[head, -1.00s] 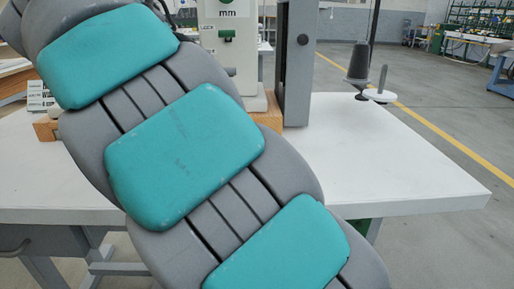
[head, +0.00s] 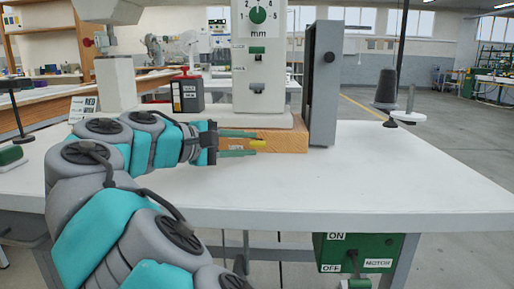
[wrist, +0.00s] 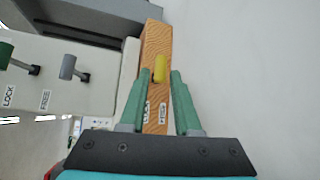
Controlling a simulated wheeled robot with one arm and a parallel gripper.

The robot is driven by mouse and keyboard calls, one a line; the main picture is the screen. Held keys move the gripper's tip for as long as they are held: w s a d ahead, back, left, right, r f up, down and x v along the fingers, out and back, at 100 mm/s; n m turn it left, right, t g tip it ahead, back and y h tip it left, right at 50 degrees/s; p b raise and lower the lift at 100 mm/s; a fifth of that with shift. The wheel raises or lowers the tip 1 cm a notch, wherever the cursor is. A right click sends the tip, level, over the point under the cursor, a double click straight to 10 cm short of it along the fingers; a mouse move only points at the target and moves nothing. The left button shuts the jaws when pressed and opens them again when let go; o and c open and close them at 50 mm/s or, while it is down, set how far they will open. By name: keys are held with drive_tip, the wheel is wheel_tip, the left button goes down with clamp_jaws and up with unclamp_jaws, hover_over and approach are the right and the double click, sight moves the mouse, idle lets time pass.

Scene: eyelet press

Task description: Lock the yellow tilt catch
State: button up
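The yellow tilt catch (head: 257,143) sits on the front of the wooden block (head: 290,141) under the press. In the wrist view, the catch (wrist: 160,69) is a small rounded yellow lever on the wood grain. My gripper (head: 256,143) reaches in from the left with its green fingers apart. In the wrist view, the gripper (wrist: 164,73) has the catch at its fingertips, between them, nearer the left finger. I cannot tell whether either finger touches it.
The press head (head: 264,75) has a dial marked mm, and a grey column (head: 322,85) stands to its right. A thread cone (head: 386,90) stands farther right. In the wrist view, a grey lever (wrist: 68,67) has LOCK and FREE labels nearby. The white tabletop (head: 410,175) is clear at right.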

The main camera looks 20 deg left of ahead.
sight(251, 144)
drive_tip(key=shift+x, duration=1.55)
clamp_jaws()
